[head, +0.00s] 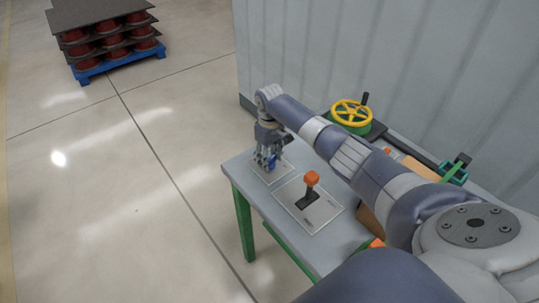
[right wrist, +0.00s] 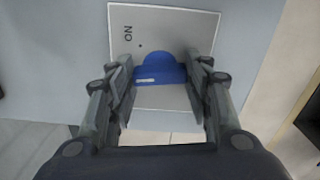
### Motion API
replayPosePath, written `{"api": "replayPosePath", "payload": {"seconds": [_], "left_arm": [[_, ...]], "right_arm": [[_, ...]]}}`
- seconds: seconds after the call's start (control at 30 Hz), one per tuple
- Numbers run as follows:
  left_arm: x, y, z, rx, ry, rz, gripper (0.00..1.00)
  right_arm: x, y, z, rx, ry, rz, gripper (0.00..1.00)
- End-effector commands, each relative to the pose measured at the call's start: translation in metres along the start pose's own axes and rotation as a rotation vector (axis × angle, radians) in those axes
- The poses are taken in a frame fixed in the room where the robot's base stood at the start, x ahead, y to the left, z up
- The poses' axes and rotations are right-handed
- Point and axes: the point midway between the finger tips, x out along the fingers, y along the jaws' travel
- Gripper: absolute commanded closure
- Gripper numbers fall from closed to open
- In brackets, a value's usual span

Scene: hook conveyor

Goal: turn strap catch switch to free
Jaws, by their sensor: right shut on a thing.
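A blue switch knob (right wrist: 160,68) sits on a light plate (right wrist: 180,25) marked "ON" in the right wrist view. In the head view a bit of the blue knob (head: 272,161) shows at the table's far left corner. My right gripper (head: 268,163) reaches down over it from above. In the right wrist view my right gripper (right wrist: 160,85) has one finger on each side of the knob, shut on it. The fingers hide the knob's ends. I see no mark for "free" on the visible plate. My left gripper is not in view.
An orange-topped lever (head: 311,179) stands on another plate on the table (head: 238,166), close to the right gripper.

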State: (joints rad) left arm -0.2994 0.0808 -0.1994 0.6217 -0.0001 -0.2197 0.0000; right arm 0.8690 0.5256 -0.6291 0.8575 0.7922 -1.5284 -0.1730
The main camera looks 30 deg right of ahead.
Motion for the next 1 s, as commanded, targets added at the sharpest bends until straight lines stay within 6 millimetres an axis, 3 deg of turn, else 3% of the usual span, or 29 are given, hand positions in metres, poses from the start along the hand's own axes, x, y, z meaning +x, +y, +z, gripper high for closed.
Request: {"api": "replayPosePath", "payload": {"seconds": [0.5, 1.0], "left_arm": [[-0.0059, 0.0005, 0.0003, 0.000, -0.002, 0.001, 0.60], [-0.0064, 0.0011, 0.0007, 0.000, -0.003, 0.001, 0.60]], "right_arm": [[0.0003, -0.0001, 0.0007, -0.450, -0.002, -0.001, 0.77], [0.0001, 0.0003, 0.0005, -0.640, -0.001, -0.001, 0.77]]}}
